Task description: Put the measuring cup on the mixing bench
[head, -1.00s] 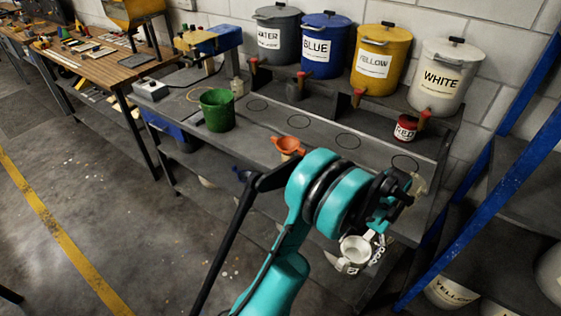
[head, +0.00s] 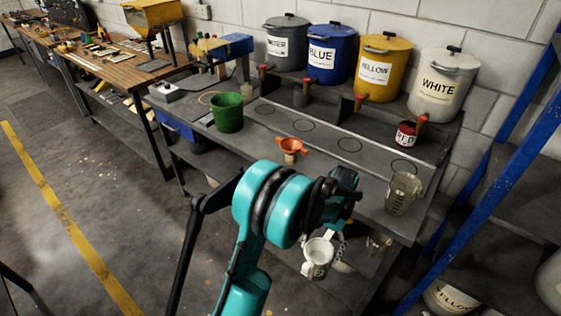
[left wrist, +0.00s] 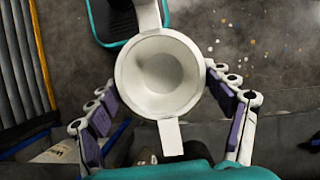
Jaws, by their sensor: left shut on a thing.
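A white measuring cup (head: 317,258) with a handle and dark print on its side is in my left gripper (head: 330,236). In the head view it hangs in front of the bench's front edge. The left wrist view looks into the open, seemingly empty cup (left wrist: 160,75), with the gripper's purple-padded fingers on both sides of it. The mixing bench (head: 270,140) is grey with several dark circles on its top. My left arm hides part of the bench front. My right gripper is not in view.
A clear graduated jug (head: 404,193) stands near the bench's right front. An orange funnel (head: 291,146), a green bucket (head: 228,112) and a red tin (head: 406,134) also stand on the bench. Labelled paint drums line the back. A blue rack post (head: 500,165) rises at the right.

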